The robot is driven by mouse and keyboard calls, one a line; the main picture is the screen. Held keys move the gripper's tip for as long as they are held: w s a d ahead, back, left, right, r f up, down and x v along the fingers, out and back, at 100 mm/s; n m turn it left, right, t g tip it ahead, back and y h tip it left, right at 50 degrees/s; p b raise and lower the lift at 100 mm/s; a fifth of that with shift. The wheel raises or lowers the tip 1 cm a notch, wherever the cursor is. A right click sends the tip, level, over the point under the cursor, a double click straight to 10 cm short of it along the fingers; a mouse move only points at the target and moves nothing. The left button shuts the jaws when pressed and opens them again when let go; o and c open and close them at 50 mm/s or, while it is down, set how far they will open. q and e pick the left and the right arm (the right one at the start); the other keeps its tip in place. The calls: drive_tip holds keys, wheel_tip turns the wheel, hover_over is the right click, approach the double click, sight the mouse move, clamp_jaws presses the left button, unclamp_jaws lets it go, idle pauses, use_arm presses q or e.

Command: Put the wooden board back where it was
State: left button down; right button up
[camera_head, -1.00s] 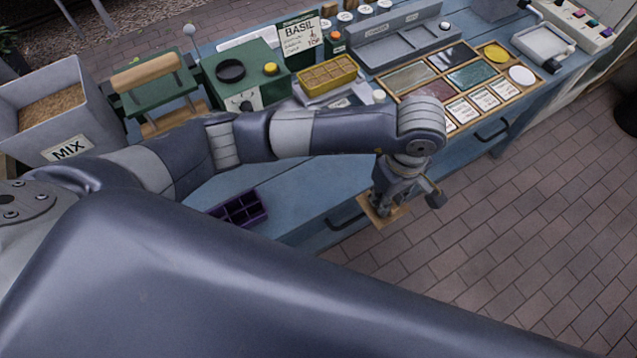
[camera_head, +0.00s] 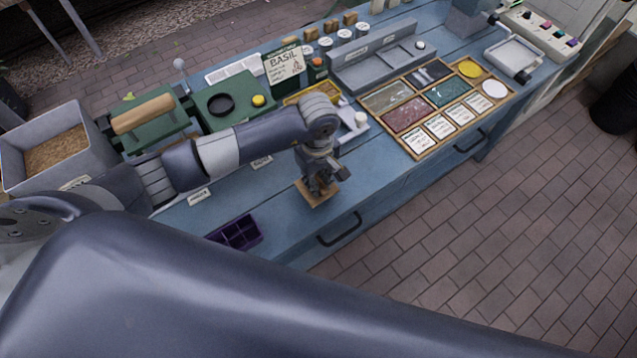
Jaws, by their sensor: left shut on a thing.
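The wooden board (camera_head: 317,196) is a small tan square piece under my left gripper (camera_head: 318,186). The left gripper is shut on the board and points down over the front part of the blue bench (camera_head: 285,215). My arm and gripper hide part of the board, and I cannot tell whether it touches the bench top. The right gripper is not in view; a large dark link of my own body fills the lower left.
A purple compartment tray (camera_head: 236,233) lies on the bench to the left. A wooden framed sample tray (camera_head: 416,152) is to the right. Behind stand a green machine (camera_head: 226,104), a yellow tray (camera_head: 292,98) and a BASIL sign (camera_head: 284,67). A mix bin (camera_head: 85,133) is far left.

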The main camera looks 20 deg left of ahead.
use_arm(q)
drive_tip(key=shift+s+d+f+p, duration=0.1)
drive_tip(key=shift+s+f+p, duration=0.1)
drive_tip(key=shift+f, duration=0.35)
drive_tip(key=shift+s+f+p, duration=0.1)
drive_tip(key=shift+f+p, duration=0.05)
drive_tip(key=shift+f, duration=0.4)
drive_tip(key=shift+w+f, duration=0.1)
drive_tip(key=shift+f, duration=0.2)
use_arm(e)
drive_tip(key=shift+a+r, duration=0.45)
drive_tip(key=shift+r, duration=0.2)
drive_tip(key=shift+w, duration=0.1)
use_arm(q)
drive_tip(key=shift+f, duration=0.15)
drive_tip(key=c, duration=1.5)
unclamp_jaws()
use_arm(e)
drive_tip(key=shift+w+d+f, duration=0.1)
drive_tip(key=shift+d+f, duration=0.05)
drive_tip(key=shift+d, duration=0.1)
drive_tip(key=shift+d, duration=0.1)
